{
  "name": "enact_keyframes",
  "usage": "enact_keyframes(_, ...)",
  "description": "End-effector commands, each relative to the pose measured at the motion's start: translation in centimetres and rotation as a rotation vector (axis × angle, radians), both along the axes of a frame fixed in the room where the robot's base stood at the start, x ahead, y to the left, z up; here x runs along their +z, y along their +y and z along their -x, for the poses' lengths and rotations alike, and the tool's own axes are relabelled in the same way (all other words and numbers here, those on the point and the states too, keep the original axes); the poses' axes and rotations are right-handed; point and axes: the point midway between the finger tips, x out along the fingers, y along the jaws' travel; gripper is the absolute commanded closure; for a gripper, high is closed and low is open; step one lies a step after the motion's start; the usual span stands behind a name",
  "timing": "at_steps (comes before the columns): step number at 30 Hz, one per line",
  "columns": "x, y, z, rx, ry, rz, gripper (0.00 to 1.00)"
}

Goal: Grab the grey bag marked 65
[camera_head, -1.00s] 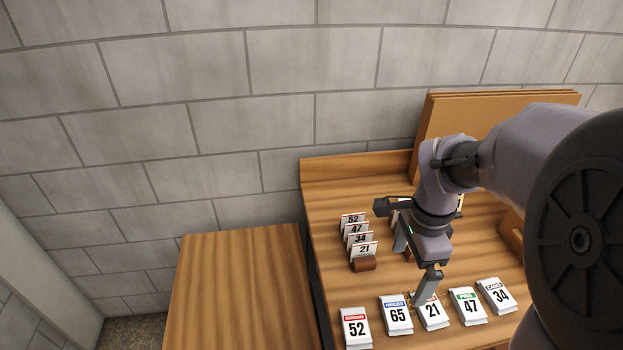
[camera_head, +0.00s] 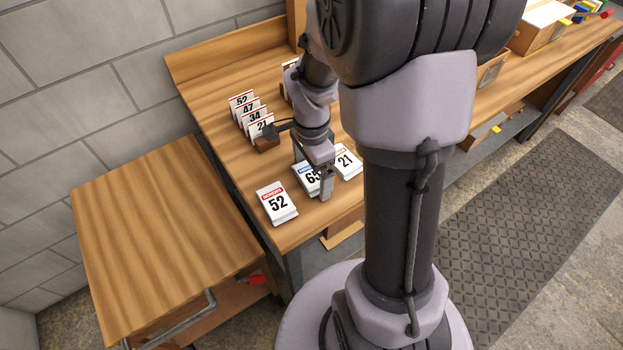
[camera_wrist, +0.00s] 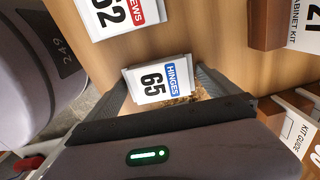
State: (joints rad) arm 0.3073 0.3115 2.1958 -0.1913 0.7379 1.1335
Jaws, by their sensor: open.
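In the wrist view the 65 bag (camera_wrist: 150,84) shows between my two open fingers, with one on each side. I cannot tell whether either finger touches it.
Numbered cards (camera_head: 255,119) stand in a row behind. A lower wooden table (camera_head: 160,240) at left is bare.

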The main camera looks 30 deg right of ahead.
Motion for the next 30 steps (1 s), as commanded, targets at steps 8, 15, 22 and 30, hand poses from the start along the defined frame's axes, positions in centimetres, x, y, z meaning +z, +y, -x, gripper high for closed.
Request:
enact_keyframes(8, 0.2, 0.0, 0.0, 0.001, -0.001, 0.0, 0.35)
enact_keyframes(15, 0.3, 0.0, 0.0, 0.001, -0.001, 0.0, 0.8)
enact_keyframes(22, 0.4, 0.0, 0.0, 0.001, -0.002, 0.0, 0.8)
enact_keyframes(30, 3.6, 0.0, -0.1, 0.001, -0.003, 0.0, 0.8)
